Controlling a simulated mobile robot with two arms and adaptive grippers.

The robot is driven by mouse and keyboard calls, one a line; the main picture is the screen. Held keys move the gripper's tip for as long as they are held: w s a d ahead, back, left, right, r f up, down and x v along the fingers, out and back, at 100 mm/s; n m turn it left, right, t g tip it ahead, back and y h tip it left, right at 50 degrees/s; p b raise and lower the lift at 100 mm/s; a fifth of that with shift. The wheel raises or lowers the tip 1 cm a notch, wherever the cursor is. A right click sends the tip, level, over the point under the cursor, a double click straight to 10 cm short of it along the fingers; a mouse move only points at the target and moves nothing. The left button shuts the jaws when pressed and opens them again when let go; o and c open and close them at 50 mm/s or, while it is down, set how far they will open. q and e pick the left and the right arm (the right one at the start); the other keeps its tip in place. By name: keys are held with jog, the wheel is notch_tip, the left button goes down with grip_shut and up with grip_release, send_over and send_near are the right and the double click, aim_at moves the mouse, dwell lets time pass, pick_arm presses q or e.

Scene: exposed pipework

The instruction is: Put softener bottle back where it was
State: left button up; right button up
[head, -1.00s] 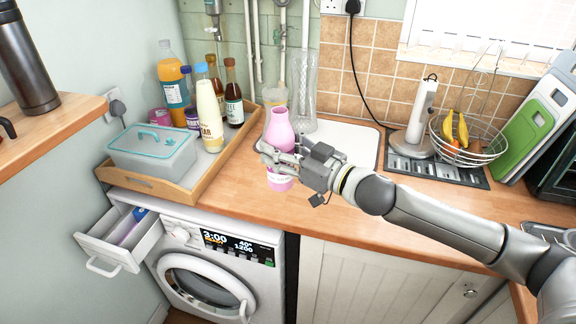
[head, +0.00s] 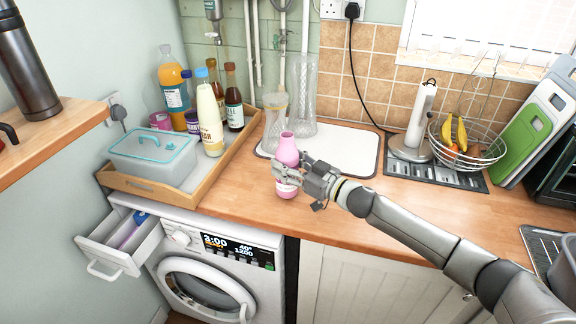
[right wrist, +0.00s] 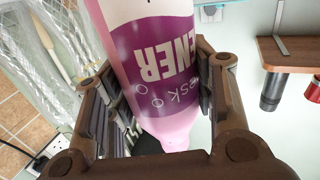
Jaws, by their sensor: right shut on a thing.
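The pink softener bottle (head: 287,150) is upright at the front of the wooden worktop, above the washing machine's right edge. I cannot tell whether its base touches the worktop. My right gripper (head: 283,172) is shut around the bottle's body from the right. In the right wrist view the bottle (right wrist: 160,70) sits between the two fingers (right wrist: 160,110), its purple label reading upside down. My left gripper is not in view.
A wooden tray (head: 150,187) with bottles and a lidded box (head: 150,155) stands at left. Behind are glass vases (head: 303,95) and a white board (head: 345,150). The washing machine (head: 205,270) has its drawer (head: 115,245) open.

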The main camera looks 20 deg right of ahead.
jog(key=shift+f, duration=0.35)
jog(key=shift+f, duration=0.15)
jog(key=o, duration=1.3)
jog(key=shift+c, duration=0.2)
jog(key=shift+s+d, duration=0.1)
jog(key=b+v, duration=0.2)
jog(key=v, duration=0.9)
jog(key=shift+s+d, duration=0.2)
jog(key=shift+s, duration=0.15)
